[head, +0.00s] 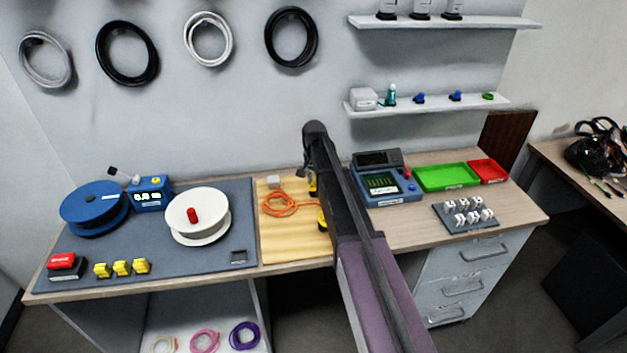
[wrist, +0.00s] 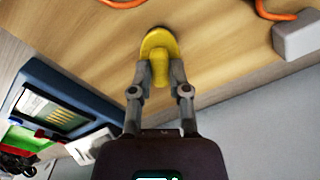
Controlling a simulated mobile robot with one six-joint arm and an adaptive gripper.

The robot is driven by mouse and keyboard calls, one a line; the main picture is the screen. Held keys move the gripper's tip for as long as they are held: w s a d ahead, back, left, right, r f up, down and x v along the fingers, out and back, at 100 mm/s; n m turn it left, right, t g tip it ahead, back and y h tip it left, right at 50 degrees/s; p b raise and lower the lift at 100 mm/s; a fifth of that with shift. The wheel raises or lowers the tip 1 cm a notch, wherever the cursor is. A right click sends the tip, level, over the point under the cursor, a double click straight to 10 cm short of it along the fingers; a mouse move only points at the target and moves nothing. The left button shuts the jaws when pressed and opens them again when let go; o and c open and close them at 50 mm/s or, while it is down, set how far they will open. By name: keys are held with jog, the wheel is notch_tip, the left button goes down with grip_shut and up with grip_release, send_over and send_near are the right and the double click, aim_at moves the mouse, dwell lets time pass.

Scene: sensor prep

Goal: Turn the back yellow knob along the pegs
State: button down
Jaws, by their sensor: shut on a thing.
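The back yellow knob (wrist: 158,42) shows in the wrist view with a round base and a raised grip bar, on a light wooden board (wrist: 215,50). My gripper (wrist: 159,72) is shut on this grip bar, one finger on each side. The bar runs roughly in line with the fingers in that view. In the head view the back knob (head: 312,186) is partly hidden by my arm, and a second, front yellow knob (head: 321,219) shows beside the arm. I cannot make out the pegs; my arm covers part of the board.
An orange cable (head: 281,204) and a small grey box (head: 274,181) lie on the board, left of my arm. A blue device with a screen (head: 383,185) stands to the right, with green (head: 447,177) and red (head: 489,171) trays beyond. A white spool (head: 190,222) stands left.

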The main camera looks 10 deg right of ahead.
jog(key=n, duration=0.6)
jog(key=shift+n, duration=0.4)
dwell(0.3)
jog(key=c, duration=0.6)
grip_release()
jog(key=shift+m, duration=0.3)
